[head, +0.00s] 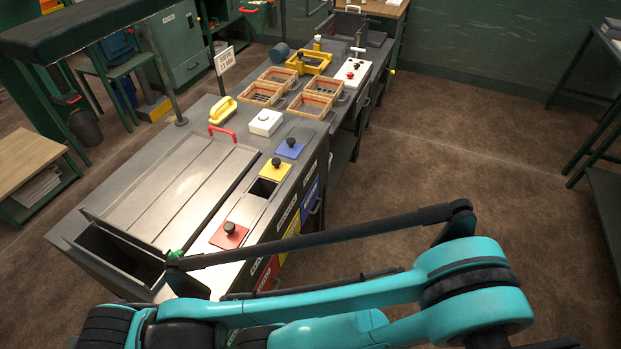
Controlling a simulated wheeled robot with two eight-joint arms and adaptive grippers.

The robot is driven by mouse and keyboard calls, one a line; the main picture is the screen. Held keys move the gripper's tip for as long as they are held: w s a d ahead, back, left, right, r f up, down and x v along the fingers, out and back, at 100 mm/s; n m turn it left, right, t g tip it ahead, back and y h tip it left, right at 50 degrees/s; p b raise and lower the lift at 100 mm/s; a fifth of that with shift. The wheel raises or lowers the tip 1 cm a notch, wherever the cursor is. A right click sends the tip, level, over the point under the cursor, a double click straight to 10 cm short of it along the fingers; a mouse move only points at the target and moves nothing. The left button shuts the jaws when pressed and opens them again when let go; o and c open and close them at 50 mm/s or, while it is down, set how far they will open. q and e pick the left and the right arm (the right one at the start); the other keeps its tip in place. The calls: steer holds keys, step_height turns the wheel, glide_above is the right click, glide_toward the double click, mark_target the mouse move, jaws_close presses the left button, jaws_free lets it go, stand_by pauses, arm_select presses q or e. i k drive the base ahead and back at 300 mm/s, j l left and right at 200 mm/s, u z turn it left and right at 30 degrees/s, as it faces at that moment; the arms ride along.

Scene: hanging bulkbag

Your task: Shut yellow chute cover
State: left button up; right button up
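The yellow chute cover (275,169) is a flat yellow plate with a black knob, on the grey bench top. It sits toward the back of its chute, and a dark opening (263,188) shows in front of it. The red cover (229,236) and the blue cover (290,149) lie in the same row, each with a black knob. A yellow label panel is on the bench's front face below. My teal and black arm parts cross the foreground. I can make out no gripper fingers of either hand.
A large grey sliding lid (185,190) with a red handle (222,131) lies left of the chutes, with a dark opening at its near end. A white box (266,122), a yellow-handled tool (223,110) and wooden trays (308,104) stand farther back. The floor at right is clear.

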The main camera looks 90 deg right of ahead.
mark_target(274, 169)
steer(key=k+z, duration=0.1)
steer(key=z, duration=0.25)
steer(key=l+z, duration=0.1)
steer(key=z, duration=0.25)
steer(key=k+l+z, duration=0.1)
steer(key=z, duration=0.25)
steer(key=i+l+z, duration=0.1)
steer(key=l+z, duration=0.2)
steer(key=z, duration=0.15)
steer(key=i+l+z, duration=0.1)
steer(key=l+z, duration=0.2)
steer(key=z, duration=0.15)
steer(key=i+l+z, duration=0.2)
steer(key=z, duration=0.25)
